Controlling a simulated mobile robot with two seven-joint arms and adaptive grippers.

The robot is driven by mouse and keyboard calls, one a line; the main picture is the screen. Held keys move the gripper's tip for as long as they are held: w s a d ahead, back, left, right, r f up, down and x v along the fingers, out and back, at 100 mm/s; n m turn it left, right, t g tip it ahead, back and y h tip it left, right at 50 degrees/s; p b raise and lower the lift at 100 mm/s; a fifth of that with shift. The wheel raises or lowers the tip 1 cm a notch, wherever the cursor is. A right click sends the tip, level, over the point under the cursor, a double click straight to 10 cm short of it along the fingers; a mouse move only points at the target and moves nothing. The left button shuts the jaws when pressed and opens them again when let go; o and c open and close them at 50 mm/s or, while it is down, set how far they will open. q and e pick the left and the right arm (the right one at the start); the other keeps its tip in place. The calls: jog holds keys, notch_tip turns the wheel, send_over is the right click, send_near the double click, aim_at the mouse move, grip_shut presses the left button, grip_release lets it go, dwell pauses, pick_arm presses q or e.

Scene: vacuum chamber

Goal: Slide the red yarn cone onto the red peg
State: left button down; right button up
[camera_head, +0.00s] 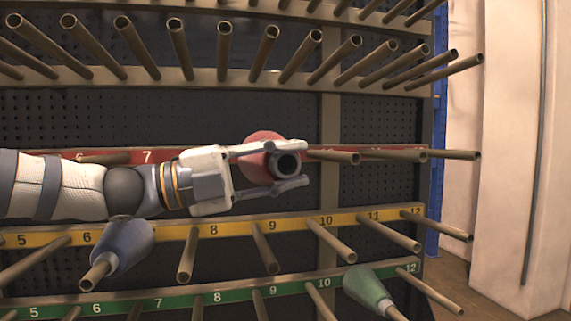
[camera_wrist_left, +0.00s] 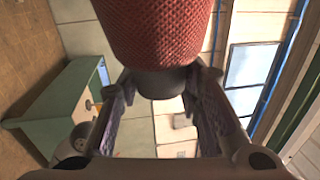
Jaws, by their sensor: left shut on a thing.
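My left gripper (camera_head: 298,166) is shut on the red yarn cone (camera_head: 263,137), with one finger above and one below its dark narrow end. That open end faces the head camera. In the left wrist view the cone's red textured body (camera_wrist_left: 155,28) fills the top, and its grey end sits between the fingers (camera_wrist_left: 160,88). The red rail (camera_head: 100,155) runs behind my left arm, with pegs such as this one (camera_head: 335,156) right of the cone. The cone and arm hide part of the rail and several pegs; I cannot tell whether a peg is inside the cone.
A blue cone (camera_head: 122,243) sits on a peg of the yellow rail (camera_head: 180,233), below my arm. A green cone (camera_head: 366,287) sits on a peg of the green rail (camera_head: 185,300). Bare pegs stick out above and below. The wall (camera_head: 510,120) stands at the right.

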aim_at(279, 163)
pick_arm(q)
jog(key=shift+r, duration=0.1)
pick_arm(e)
jog(key=shift+r, duration=0.1)
jog(key=shift+w+r, duration=0.15)
jog(key=shift+w, duration=0.05)
jog(key=shift+w+r, duration=0.15)
jog(key=shift+w, duration=0.05)
dwell(0.6)
pick_arm(q)
jog(key=shift+w+a, duration=0.2)
jog(key=shift+w, duration=0.4)
jog(key=shift+w+a+f+b, duration=0.1)
jog(key=shift+w+a+b, duration=0.2)
jog(key=shift+w, duration=0.55)
jog(key=shift+w+a+f+b, duration=0.1)
jog(key=shift+w+a+b, duration=0.15)
jog(key=shift+w, duration=0.7)
pick_arm(e)
jog(key=shift+s+f, duration=1)
jog(key=shift+s, duration=0.1)
pick_arm(q)
jog(key=shift+r, duration=0.1)
jog(key=shift+a, duration=0.1)
